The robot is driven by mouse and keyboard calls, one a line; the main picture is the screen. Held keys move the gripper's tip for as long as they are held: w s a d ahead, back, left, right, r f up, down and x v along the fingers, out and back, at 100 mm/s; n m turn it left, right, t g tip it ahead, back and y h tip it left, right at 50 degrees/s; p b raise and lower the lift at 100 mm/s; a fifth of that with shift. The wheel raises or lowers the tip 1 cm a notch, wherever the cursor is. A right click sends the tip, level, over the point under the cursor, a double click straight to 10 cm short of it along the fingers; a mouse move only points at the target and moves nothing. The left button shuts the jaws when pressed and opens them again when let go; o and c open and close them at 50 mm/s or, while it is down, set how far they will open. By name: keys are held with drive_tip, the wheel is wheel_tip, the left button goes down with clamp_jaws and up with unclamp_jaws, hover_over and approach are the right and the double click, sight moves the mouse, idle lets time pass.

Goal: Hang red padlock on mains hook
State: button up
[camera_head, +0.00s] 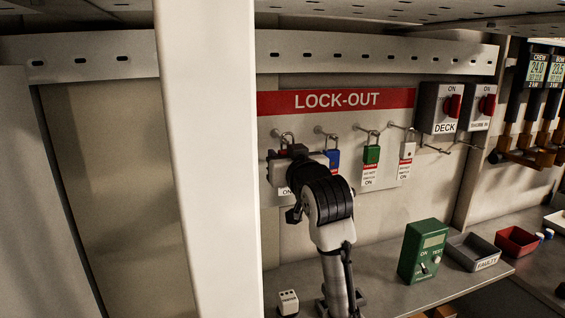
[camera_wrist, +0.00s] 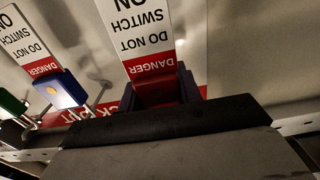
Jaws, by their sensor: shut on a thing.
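The red padlock (camera_wrist: 155,92) is between the fingers of my gripper (camera_wrist: 160,98) in the wrist view, with a white and red DANGER tag. In the head view, my gripper (camera_head: 285,165) is at the leftmost hook of the LOCK-OUT board, and its wrist hides most of the padlock. A shackle (camera_head: 284,137) shows there at the hook; I cannot tell whether it still hangs on it. Hooks also show under the DECK switch (camera_head: 439,108) and the SHORE IN switch (camera_head: 481,106). No label reading mains is legible.
Blue (camera_head: 332,160), green (camera_head: 371,154) and white (camera_head: 407,150) padlocks hang on hooks to the right. A white post (camera_head: 215,160) stands left of my arm. On the bench are a green tester (camera_head: 422,250), a grey tray (camera_head: 472,251) and a red tray (camera_head: 516,241).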

drive_tip(key=b+v, duration=0.3)
drive_tip(key=v, duration=1.3)
drive_tip(key=shift+s, duration=0.25)
